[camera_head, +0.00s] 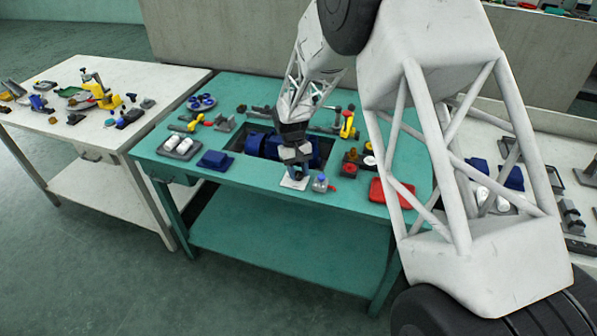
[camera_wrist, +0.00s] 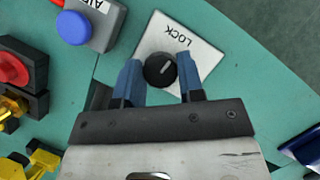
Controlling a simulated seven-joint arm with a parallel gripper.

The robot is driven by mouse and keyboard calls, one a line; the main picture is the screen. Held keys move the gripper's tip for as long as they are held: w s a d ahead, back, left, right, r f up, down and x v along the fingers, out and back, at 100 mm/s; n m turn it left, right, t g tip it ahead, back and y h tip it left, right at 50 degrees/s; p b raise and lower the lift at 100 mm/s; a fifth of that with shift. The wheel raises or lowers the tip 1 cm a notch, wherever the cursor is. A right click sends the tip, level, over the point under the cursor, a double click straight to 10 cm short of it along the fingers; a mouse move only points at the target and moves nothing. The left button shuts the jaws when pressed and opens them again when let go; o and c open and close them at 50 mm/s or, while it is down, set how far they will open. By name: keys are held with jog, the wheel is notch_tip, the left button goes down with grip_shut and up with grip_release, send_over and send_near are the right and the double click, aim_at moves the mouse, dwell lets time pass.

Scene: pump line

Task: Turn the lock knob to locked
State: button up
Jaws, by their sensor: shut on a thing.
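The lock knob (camera_wrist: 156,76) is a round black knob with a pale line across its top, on a white plate marked LOCK (camera_wrist: 204,54). The pale line lies slanted in the wrist view; I cannot tell which setting it marks. My gripper (camera_wrist: 160,76) has its two blue fingers on either side of the knob, shut on it. In the head view my gripper (camera_head: 298,170) reaches down over the white plate (camera_head: 291,184) at the front edge of the green table, and the knob is hidden there.
A grey box with a blue button (camera_wrist: 73,27) is close beside the plate. A red button on a black block (camera_wrist: 14,68) is farther left. In the head view a blue pump (camera_head: 257,145) sits in a recess behind my gripper, and a red tray (camera_head: 391,194) lies to the right.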

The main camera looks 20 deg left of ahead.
jog(key=shift+n, duration=0.6)
jog(key=shift+t, duration=0.3)
jog(key=o, duration=0.9)
jog(key=v, duration=0.7)
jog(key=shift+w+a+r, duration=0.1)
jog(key=shift+a+r, duration=0.15)
jog(key=shift+r, duration=0.05)
jog(key=shift+h, duration=0.3)
